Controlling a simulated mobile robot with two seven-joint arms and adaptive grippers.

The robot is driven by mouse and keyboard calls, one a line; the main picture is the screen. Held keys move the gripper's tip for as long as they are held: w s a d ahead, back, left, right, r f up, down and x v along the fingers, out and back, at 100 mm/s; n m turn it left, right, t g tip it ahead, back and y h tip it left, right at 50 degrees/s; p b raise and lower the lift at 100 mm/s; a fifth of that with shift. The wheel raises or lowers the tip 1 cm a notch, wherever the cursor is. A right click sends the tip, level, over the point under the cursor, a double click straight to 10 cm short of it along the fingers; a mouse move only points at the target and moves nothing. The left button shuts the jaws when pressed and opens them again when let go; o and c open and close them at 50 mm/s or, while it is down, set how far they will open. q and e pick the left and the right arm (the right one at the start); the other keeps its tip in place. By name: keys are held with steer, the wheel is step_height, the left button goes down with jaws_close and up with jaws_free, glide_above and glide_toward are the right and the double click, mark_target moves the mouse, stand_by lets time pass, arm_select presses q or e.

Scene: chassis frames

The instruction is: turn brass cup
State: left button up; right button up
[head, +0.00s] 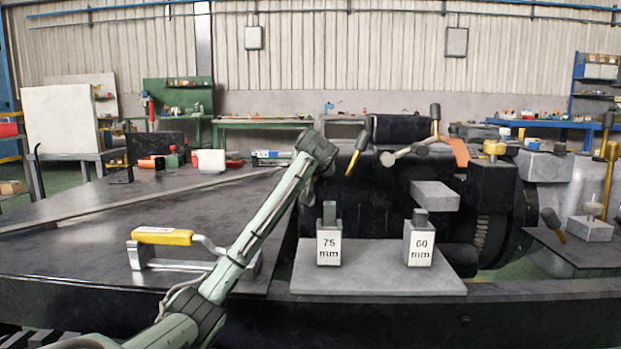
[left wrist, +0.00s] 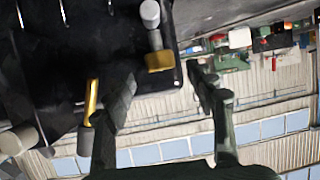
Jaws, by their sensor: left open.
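My left gripper (head: 322,158) is at the left end of the dark machine in the head view, and its fingers are hard to make out there. In the left wrist view the gripper (left wrist: 160,75) is open, with its two dark fingers apart. A brass-coloured piece (left wrist: 160,61) on a short grey-ended rod shows between and just beyond the fingertips; I cannot tell whether they touch it. A brass handle (head: 357,162) with a dark end stands just right of the gripper in the head view. I cannot tell which brass piece is the cup. My right gripper is not in view.
Blocks marked 75 mm (head: 329,248) and 60 mm (head: 420,247) stand on a grey plate (head: 380,282). A yellow-handled tool (head: 163,237) lies on the dark table. A brass-topped piece (head: 495,147) sits on the machine at right. The table's left part is mostly clear.

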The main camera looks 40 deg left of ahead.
arm_select(q)
steer(key=shift+x, duration=2.25)
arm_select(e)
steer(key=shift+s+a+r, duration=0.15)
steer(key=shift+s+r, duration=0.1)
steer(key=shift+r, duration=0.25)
arm_select(q)
steer(key=shift+c, duration=0.5)
steer(key=c, duration=1.1)
steer(key=shift+o, duration=0.2)
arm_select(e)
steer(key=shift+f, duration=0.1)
